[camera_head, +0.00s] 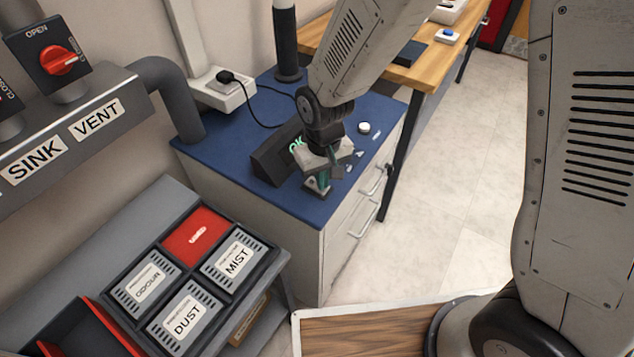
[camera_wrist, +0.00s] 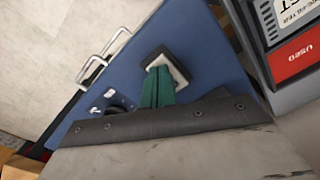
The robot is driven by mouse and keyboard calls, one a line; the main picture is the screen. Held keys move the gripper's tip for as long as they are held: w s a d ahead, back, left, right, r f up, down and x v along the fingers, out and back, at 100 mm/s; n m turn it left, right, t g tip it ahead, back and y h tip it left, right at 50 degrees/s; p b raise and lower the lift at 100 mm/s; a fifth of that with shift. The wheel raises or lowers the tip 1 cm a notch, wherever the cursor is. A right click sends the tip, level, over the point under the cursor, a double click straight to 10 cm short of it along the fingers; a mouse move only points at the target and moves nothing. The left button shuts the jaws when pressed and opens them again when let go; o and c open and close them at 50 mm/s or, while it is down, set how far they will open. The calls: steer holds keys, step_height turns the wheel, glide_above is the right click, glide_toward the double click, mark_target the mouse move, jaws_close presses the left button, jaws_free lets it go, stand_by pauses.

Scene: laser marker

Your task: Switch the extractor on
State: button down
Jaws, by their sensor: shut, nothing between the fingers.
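My gripper (camera_head: 323,182) is over the blue-topped cabinet (camera_head: 305,208), pointing down at a small pale switch plate (camera_head: 312,188) near its front edge. In the wrist view the green fingers (camera_wrist: 158,76) are together with nothing between them. Their tips overlap the white switch face (camera_wrist: 172,66) in its dark square frame. I cannot tell whether they touch it or which way it is set. A dark box with a green "OK" display (camera_head: 295,146) stands just behind my gripper, partly hidden by it.
A white round button (camera_head: 364,127) sits on the blue top to the right. A white socket box (camera_head: 222,90) with a black plug is at the back. A tray of filter cartridges (camera_head: 190,285) stands front left. SINK and VENT valves line the wall pipe (camera_head: 70,140).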

step_height(320, 180, up, 7)
stand_by(0.8)
steer(key=s+d+r+m+t, duration=0.1)
steer(key=s+d+r+m, duration=0.3)
steer(key=s+d+r, duration=1.4)
steer(key=shift+s+d+r, duration=0.2)
steer(key=shift+s+d, duration=0.6)
steer(key=shift+d, duration=0.6)
